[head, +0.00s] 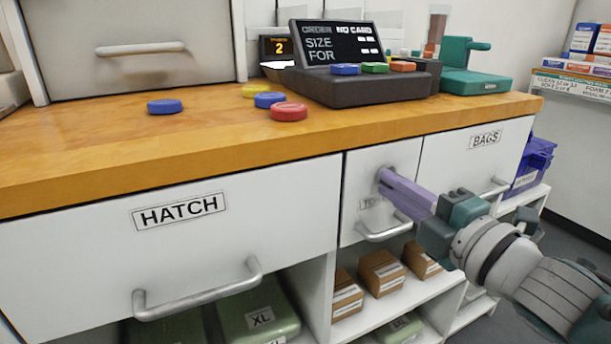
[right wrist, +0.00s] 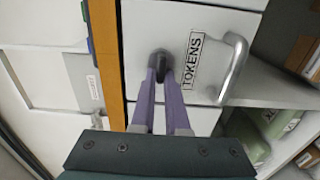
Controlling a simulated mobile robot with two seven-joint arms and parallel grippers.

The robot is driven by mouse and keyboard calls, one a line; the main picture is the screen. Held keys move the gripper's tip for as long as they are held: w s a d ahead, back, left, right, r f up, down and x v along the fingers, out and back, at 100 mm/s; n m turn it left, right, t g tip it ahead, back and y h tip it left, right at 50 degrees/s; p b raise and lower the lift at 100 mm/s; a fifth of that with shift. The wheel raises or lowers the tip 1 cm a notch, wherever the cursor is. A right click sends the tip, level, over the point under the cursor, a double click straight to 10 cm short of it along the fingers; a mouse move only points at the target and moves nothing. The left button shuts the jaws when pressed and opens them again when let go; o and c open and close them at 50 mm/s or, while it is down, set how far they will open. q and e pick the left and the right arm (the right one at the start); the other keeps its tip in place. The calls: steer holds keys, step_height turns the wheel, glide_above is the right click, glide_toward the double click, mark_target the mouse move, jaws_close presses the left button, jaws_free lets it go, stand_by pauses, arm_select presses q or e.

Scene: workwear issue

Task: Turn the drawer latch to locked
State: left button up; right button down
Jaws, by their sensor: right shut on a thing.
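The drawer latch (right wrist: 160,60) is a small dark grey knob on the white front of the drawer labelled TOKENS (right wrist: 193,60). In the head view that drawer front (head: 357,175) is the narrow one between HATCH and BAGS, and it sits closed. My right gripper (head: 390,182) reaches in from the right. Its purple fingers are shut on the latch, one on each side, as the right wrist view (right wrist: 163,78) also shows. The fingers hide most of the latch in the head view, and I cannot tell its lock position. My left gripper is out of view.
The drawer's bar handle (head: 383,233) sticks out just below the fingers. The HATCH handle (head: 198,292) and BAGS handle (head: 494,187) also stick out. Cartons (head: 381,272) fill the shelf below. The wooden counter (head: 200,140) above carries coloured discs and a terminal (head: 350,85).

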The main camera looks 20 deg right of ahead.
stand_by(0.5)
steer(key=c, duration=0.9)
jaws_free()
steer(key=shift+s, duration=0.1)
steer(key=s, duration=0.3)
steer(key=s+p, duration=0.1)
steer(key=s, duration=0.5)
steer(key=shift+s+d+p, duration=0.3)
steer(key=shift+s+d, duration=0.1)
